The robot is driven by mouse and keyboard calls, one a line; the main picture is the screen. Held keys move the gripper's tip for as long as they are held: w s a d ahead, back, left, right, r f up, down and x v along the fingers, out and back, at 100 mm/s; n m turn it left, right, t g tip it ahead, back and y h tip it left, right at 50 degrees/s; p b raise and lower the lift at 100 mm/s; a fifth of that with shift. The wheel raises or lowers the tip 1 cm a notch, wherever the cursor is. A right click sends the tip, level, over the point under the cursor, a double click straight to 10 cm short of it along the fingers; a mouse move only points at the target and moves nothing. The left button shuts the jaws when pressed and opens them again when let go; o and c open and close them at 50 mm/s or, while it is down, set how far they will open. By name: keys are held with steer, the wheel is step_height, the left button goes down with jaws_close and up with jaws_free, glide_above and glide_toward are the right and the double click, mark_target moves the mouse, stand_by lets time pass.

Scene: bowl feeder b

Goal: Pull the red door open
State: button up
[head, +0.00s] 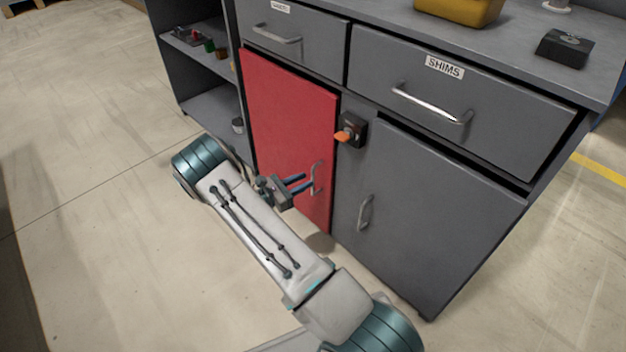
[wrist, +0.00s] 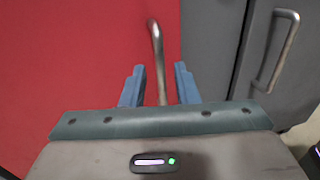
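The red door (head: 290,125) is in the cabinet's lower left and looks shut in the head view. It also fills the left of the wrist view (wrist: 60,60). Its metal handle (head: 316,176) is a vertical bar near the door's right edge. My gripper (head: 305,183) is at the handle. In the wrist view the handle (wrist: 157,50) runs down between the two blue fingers (wrist: 159,85), with a gap visible on each side. The fingers are open. Whether the fingertips reach fully past the bar is hard to tell.
A grey door (head: 430,215) with its own handle (head: 365,212) is right of the red door. A black box with an orange knob (head: 350,132) sits above, between the doors. Drawers (head: 460,95) are above. Open shelves (head: 205,100) stand left. The floor (head: 90,200) at left is clear.

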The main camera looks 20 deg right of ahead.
mark_target(313, 193)
steer(key=shift+w+d+b, duration=0.15)
steer(key=shift+d+b, duration=0.05)
steer(key=shift+d, duration=0.9)
steer(key=shift+w+d+b, duration=0.15)
steer(key=shift+d+b, duration=0.05)
steer(key=shift+d, duration=0.9)
steer(key=shift+c, duration=0.3)
jaws_close()
steer(key=shift+a, duration=0.1)
